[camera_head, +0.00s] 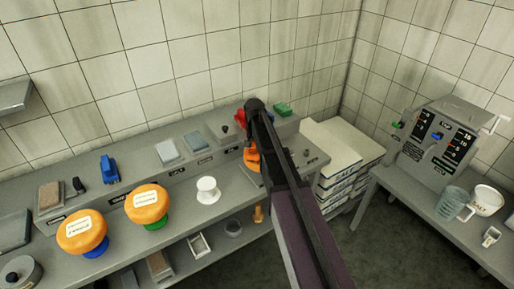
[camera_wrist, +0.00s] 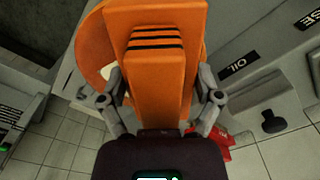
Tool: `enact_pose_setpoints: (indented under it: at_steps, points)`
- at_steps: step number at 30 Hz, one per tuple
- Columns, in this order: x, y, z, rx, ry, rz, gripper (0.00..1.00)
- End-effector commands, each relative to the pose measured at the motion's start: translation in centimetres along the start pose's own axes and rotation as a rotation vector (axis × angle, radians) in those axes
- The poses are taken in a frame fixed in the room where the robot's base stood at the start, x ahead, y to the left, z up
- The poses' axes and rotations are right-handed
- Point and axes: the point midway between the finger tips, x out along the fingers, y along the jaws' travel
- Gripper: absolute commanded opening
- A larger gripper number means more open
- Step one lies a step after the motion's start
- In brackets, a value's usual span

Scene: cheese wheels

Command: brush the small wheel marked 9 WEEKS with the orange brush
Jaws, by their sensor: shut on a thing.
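The orange brush (camera_wrist: 155,75) fills the middle of the wrist view, with several dark stripes across its near face. My gripper (camera_wrist: 160,98) is shut on it, one finger on each side. A rounded orange thing (camera_wrist: 90,48) shows behind the brush, probably a wheel; I cannot tell whether they touch. In the head view an orange patch (camera_head: 251,158) shows beside my arm, and I cannot tell whether it is brush or wheel. Two orange wheels with white labels stand at the left, one on a blue stand (camera_head: 82,230), one on a green stand (camera_head: 147,203). Their labels are unreadable.
An empty white stand (camera_head: 207,190) is on the grey bench. A raised back ledge holds a blue tool (camera_head: 108,168), grey blocks (camera_head: 167,151) and a green block (camera_head: 282,109). White boxes (camera_head: 335,150) are stacked at the right, beside another table with a machine (camera_head: 435,140).

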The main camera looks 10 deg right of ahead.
Motion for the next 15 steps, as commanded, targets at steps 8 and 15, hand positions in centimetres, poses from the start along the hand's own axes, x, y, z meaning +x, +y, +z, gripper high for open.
enact_pose_setpoints:
  at_steps: [8, 15]
  points:
    - [0.1, -0.2, 0.1, -0.002, -0.001, -0.003, 0.44]
    - [0.0, -1.1, 0.5, -0.002, -0.001, -0.003, 0.44]
